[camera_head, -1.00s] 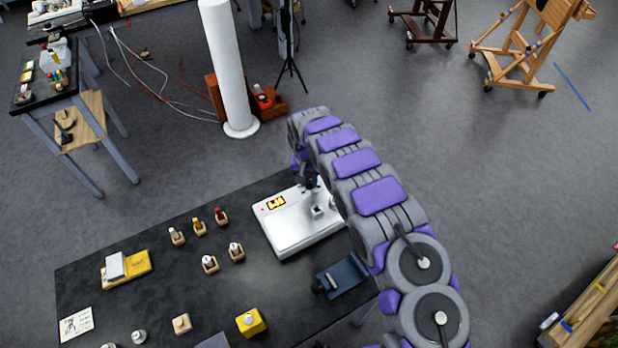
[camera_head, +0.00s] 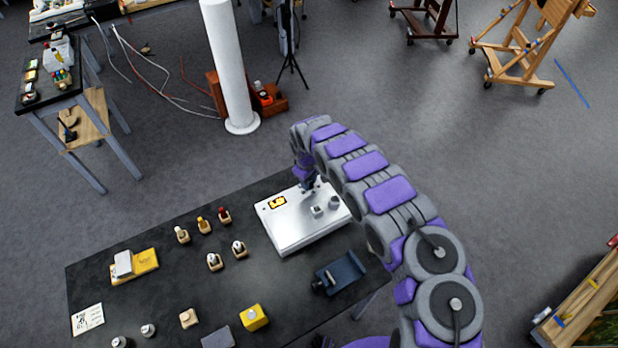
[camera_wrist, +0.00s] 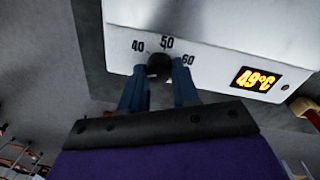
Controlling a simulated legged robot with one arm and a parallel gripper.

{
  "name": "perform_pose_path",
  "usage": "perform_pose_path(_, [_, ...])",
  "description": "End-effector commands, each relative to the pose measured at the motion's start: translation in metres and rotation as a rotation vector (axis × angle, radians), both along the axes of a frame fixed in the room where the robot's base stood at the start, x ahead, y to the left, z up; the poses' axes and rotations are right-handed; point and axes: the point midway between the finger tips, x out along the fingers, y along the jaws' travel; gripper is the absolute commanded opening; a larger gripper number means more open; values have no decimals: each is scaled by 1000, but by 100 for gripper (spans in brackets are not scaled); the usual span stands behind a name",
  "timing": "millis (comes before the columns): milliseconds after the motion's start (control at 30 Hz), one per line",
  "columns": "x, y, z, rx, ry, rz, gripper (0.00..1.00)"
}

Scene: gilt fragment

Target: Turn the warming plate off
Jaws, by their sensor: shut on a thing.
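The warming plate (camera_head: 290,232) is a flat white slab on the dark table. In the wrist view the plate's front panel (camera_wrist: 205,62) carries the marks 40, 50 and 60 around a dark round knob (camera_wrist: 159,66). The display (camera_wrist: 255,79) reads 49°C in orange, with a small dark round spot (camera_wrist: 285,87) beside it. My gripper (camera_head: 308,187) is at the plate's far edge. In the wrist view my gripper (camera_wrist: 160,78) is shut on the knob, a blue finger on either side. The knob's pointer is hidden.
Two small cups (camera_head: 333,202) stand on the plate's top. A dark blue clamp-like tool (camera_head: 340,274) lies in front of it. Several small bottles in wooden holders (camera_head: 204,226) stand to the left. A white column (camera_head: 228,70) rises beyond the table.

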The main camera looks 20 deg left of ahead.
Motion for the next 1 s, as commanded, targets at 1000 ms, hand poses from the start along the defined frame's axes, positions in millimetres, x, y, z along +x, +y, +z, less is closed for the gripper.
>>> perform_pose_path(1000, [2, 1, 2, 3, -9, 237, 31])
